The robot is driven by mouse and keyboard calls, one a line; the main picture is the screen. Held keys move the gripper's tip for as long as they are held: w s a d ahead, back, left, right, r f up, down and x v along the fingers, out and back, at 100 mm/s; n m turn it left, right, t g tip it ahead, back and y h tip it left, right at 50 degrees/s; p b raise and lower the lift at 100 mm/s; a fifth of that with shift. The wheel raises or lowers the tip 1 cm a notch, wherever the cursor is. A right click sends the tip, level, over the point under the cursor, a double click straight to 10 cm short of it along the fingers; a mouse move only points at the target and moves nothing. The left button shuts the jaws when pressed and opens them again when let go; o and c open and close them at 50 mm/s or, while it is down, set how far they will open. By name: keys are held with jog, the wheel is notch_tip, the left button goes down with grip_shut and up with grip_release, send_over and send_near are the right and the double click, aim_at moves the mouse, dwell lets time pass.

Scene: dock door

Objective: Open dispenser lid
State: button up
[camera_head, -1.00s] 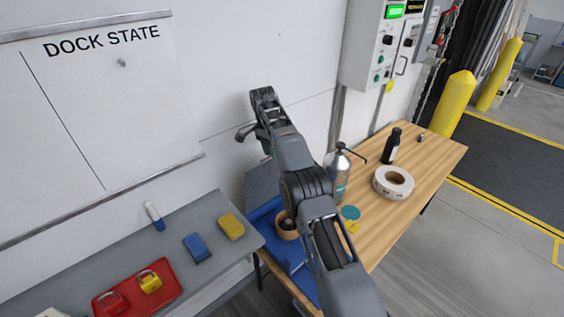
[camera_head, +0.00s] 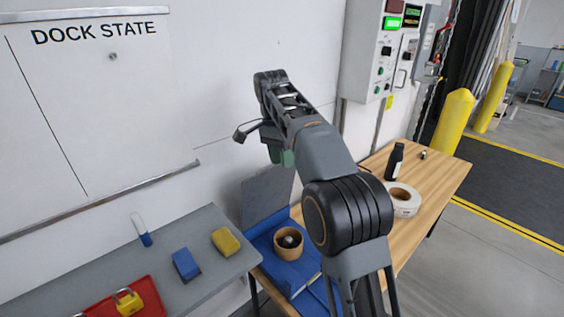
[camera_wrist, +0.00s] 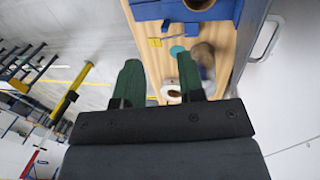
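My gripper (camera_head: 280,156) hangs in front of the wall, above the blue case. Its two green fingers stand apart with nothing between them in the wrist view (camera_wrist: 160,85). The metal pump bottle, which may be the dispenser, is hidden behind my arm in the head view. A blurred grey-brown round shape (camera_wrist: 204,58) beside a finger in the wrist view may be this bottle; I cannot tell. The blue case (camera_head: 262,246) sits at the table's left end, with a grey panel (camera_head: 266,194) upright behind it, perhaps its raised lid. A wooden bowl (camera_head: 288,243) with a dark round thing inside rests there.
The wooden table (camera_head: 440,178) holds a white tape roll (camera_head: 402,200) and a black bottle (camera_head: 395,162). A grey shelf (camera_head: 205,230) carries a blue block (camera_head: 185,264), a yellow block (camera_head: 226,242) and a red tray (camera_head: 150,293). A control box (camera_head: 372,50) hangs on the wall.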

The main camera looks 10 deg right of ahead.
jog(key=shift+s, duration=0.2)
jog(key=shift+c, duration=0.3)
jog(key=shift+r+p, duration=0.3)
jog(key=shift+c, duration=0.8)
jog(key=shift+w+d+r+p, duration=0.15)
jog(key=shift+w+p, duration=0.1)
jog(key=shift+p, duration=0.4)
jog(key=shift+c, duration=0.2)
jog(key=t+y+p, duration=0.2)
jog(key=t+p, duration=0.2)
jog(key=p, duration=0.2)
send_near(264, 169)
jog(key=f, duration=0.2)
jog(key=w+f, duration=0.1)
jog(key=f, duration=0.5)
jog(key=shift+w+a+b, duration=0.25)
jog(key=shift+a+b, duration=0.15)
jog(key=shift+c, duration=0.4)
